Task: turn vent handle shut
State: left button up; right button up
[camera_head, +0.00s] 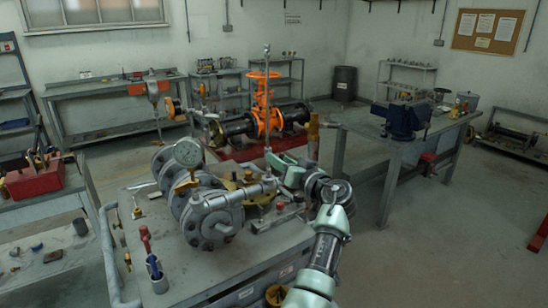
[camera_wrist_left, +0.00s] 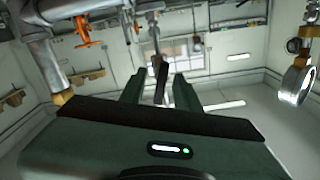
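My left gripper (camera_head: 270,154) is pale green and stands at the bench-top pipework, by the thin upright pipe (camera_head: 267,110). In the left wrist view its two fingers (camera_wrist_left: 158,92) are spread apart. A dark narrow bar (camera_wrist_left: 161,82), which may be the vent handle, shows between them with a gap on both sides. I cannot tell whether it is within the fingers' reach or behind them. In the head view the gripper and wrist hide part of the fittings there, and I cannot make out the vent handle clearly. My right gripper is not in view.
A pressure gauge (camera_head: 188,153) and grey flanged valve body (camera_head: 213,218) stand left of the gripper on the bench. A brass fitting (camera_head: 313,135) stands close on the right. An orange gate valve (camera_head: 265,112) is behind. Open floor (camera_head: 450,240) lies at right.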

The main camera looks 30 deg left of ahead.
pick_arm(q)
jog(key=shift+d, duration=0.1)
jog(key=shift+r, duration=0.1)
grip_shut()
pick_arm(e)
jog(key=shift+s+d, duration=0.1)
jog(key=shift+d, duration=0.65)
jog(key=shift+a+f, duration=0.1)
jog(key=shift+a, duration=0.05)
